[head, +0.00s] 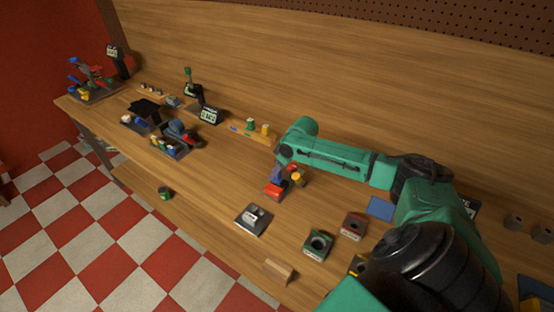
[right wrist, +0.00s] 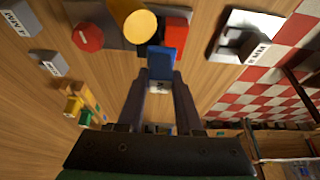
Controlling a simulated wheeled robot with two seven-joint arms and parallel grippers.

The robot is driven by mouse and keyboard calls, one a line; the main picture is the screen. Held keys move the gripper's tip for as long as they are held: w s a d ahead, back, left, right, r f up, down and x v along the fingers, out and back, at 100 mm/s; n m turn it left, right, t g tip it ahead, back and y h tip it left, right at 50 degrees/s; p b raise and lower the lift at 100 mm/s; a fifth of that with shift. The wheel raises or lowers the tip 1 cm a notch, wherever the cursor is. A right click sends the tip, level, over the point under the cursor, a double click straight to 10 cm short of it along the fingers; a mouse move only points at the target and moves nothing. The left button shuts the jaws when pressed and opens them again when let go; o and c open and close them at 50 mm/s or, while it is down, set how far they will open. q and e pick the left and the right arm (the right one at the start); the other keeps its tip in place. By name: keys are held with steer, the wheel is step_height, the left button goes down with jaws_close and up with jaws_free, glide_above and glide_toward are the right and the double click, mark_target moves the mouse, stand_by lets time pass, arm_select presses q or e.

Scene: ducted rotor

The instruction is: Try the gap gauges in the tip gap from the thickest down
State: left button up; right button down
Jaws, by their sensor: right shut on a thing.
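My right gripper (head: 279,168) reaches down at the middle of the bench. In the right wrist view, its fingers (right wrist: 160,92) are closed on a blue block (right wrist: 162,62), with a small pale mark at its lower end. The blue block also shows in the head view (head: 276,176). Beside it is a grey-based stand (right wrist: 108,12) with a red round knob (right wrist: 88,37), a yellow round knob (right wrist: 140,27) and a red block (right wrist: 178,33). I cannot tell whether the blue block touches the stand. I cannot clearly pick out the rotor's tip gap. My left gripper is not in view.
A dark plate with a grey metal piece (head: 253,219) lies in front. Green (head: 318,244) and brown (head: 354,226) blocks with round holes stand to its right. A wooden wedge (head: 279,270) is near the front edge. A green cylinder (head: 165,193) stands left, with clear bench around it.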

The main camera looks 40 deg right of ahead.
steer(key=shift+f, duration=0.25)
stand_by(0.9)
steer(key=shift+r+p, duration=0.25)
steer(key=shift+p, duration=0.25)
steer(key=shift+f, duration=0.25)
stand_by(0.5)
stand_by(0.5)
steer(key=shift+r+p, duration=0.2)
steer(key=shift+p, duration=0.15)
steer(key=shift+a+f, duration=0.1)
steer(key=shift+f, duration=0.1)
stand_by(0.6)
stand_by(0.5)
